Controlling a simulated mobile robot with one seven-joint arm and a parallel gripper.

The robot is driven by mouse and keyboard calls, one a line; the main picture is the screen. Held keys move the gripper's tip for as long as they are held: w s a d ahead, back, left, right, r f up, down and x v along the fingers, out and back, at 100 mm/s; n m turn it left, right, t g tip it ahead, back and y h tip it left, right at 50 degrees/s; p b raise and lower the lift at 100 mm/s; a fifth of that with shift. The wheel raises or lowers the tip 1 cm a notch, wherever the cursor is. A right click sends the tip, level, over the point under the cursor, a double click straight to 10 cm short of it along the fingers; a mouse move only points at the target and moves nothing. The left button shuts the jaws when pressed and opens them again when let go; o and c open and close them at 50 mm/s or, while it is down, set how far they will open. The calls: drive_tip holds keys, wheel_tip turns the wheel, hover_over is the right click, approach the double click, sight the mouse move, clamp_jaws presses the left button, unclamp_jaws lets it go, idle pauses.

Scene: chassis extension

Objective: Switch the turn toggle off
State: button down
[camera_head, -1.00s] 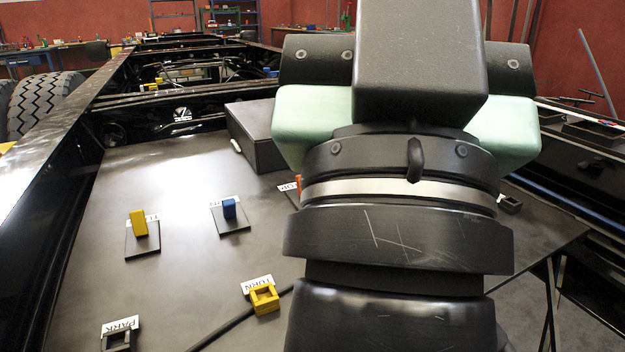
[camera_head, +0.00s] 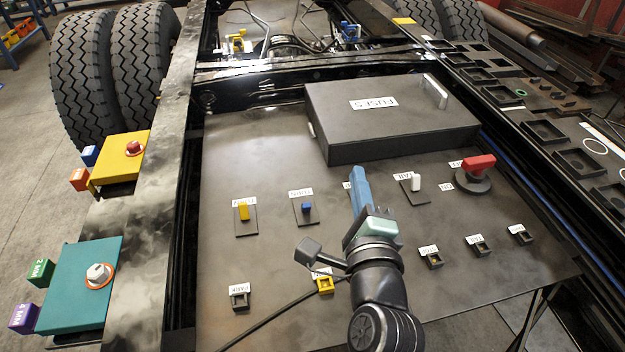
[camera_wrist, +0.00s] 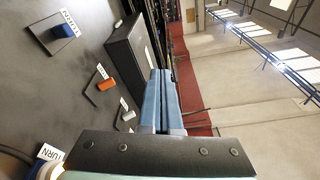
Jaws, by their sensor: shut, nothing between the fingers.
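The turn toggle is a small blue lever (camera_head: 307,208) on a dark square plate with a white label, on the dark panel (camera_head: 250,290). It also shows at the top left of the wrist view (camera_wrist: 62,31). My gripper (camera_head: 355,172) has its blue fingers pressed together and holds nothing. It is above the panel, to the right of the blue lever and apart from it. In the wrist view the fingers (camera_wrist: 160,74) point past the dark box. My gripper hides an orange toggle in the head view; it shows in the wrist view (camera_wrist: 106,85).
A yellow toggle (camera_head: 244,211) is left of the blue one, a white toggle (camera_head: 416,184) and red-handled switch (camera_head: 478,165) to the right. The fuse box (camera_head: 390,120) stands behind.

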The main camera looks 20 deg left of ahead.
sight(307, 210)
drive_tip(key=s+f+m+g+p, duration=0.1)
drive_tip(key=s+f+m+p, duration=0.1)
drive_tip(key=s+m+p, duration=0.1)
drive_tip(key=s+a+f+m+g+p, duration=0.1)
drive_tip(key=s+f+m+g+p, duration=0.1)
drive_tip(key=m, duration=0.3)
drive_tip(key=s+a+f+m+g+y+p, duration=0.1)
drive_tip(key=s+f+m+p, duration=0.3)
drive_tip(key=p, duration=0.1)
drive_tip(key=shift+f, duration=0.25)
drive_tip(key=shift+a, duration=0.1)
drive_tip(key=b+x, duration=0.1)
drive_tip(key=x, duration=0.9)
drive_tip(key=shift+s+f, duration=0.1)
drive_tip(key=shift+g+p, duration=0.3)
drive_tip(key=shift+p, duration=0.15)
drive_tip(key=shift+r+p, duration=0.3)
drive_tip(key=shift+p, duration=0.5)
